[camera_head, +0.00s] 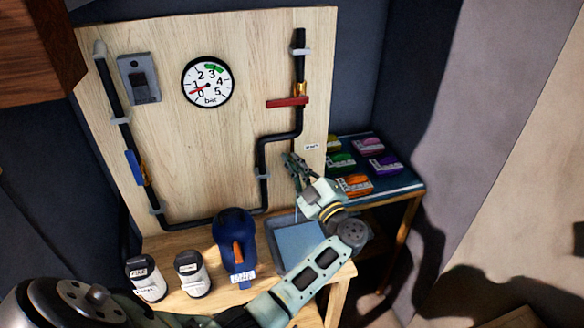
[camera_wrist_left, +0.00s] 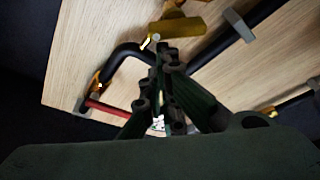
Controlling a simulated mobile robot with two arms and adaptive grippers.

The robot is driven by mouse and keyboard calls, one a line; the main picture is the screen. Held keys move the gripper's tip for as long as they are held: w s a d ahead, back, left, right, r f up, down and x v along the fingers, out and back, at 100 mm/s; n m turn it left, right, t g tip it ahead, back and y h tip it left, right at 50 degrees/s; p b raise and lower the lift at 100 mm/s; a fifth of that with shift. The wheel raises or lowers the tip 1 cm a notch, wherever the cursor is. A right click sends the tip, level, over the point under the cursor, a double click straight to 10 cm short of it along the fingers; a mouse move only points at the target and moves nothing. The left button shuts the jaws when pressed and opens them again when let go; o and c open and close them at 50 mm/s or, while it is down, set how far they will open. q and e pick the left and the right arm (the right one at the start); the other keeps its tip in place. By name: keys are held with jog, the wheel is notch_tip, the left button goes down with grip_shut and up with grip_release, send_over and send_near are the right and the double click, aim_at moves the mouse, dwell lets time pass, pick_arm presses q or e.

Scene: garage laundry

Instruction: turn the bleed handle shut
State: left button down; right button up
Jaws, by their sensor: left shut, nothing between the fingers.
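On the wooden board a red lever (camera_head: 287,102) lies level across the right black pipe, and a blue lever (camera_head: 133,167) lies along the left pipe. The left wrist view shows the red lever (camera_wrist_left: 106,108) and a yellow handle (camera_wrist_left: 188,40) beside the black pipe; I cannot tell for sure which is the bleed handle. No yellow handle shows clearly in the head view, where my gripper may hide it. My left gripper (camera_head: 296,166) is shut and empty in front of the board's lower right part. Its fingers (camera_wrist_left: 160,82) show close to the yellow handle; contact is unclear. My right gripper is out of view.
A pressure gauge (camera_head: 208,82) and a grey switch box (camera_head: 139,78) are on the board. A blue tray (camera_head: 298,245), a blue-and-orange device (camera_head: 235,245) and two white-and-black containers (camera_head: 192,273) (camera_head: 146,278) stand below. Coloured packs lie on a side table (camera_head: 405,184).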

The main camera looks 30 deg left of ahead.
pick_arm(q)
jog(key=shift+w, duration=0.1)
dwell(0.5)
jog(key=shift+d+m+p, duration=0.1)
jog(key=shift+m+p, duration=0.2)
jog(key=shift+m, duration=0.1)
jog(key=shift+w+d+m+p, duration=0.15)
jog(key=shift+m+p, duration=0.2)
jog(key=shift+m, duration=0.15)
jog(key=m+t+p, duration=0.1)
jog(key=m, duration=0.2)
jog(key=w+d+m+t+p, duration=0.1)
jog(key=m, duration=0.1)
jog(key=w+m+t+h+p, duration=0.1)
jog(key=m+t+p, duration=0.1)
jog(key=m, duration=0.1)
jog(key=shift+w+d+f+m, duration=0.1)
jog(key=shift+d+f+m, duration=0.2)
jog(key=shift+d, duration=0.1)
dwell(0.4)
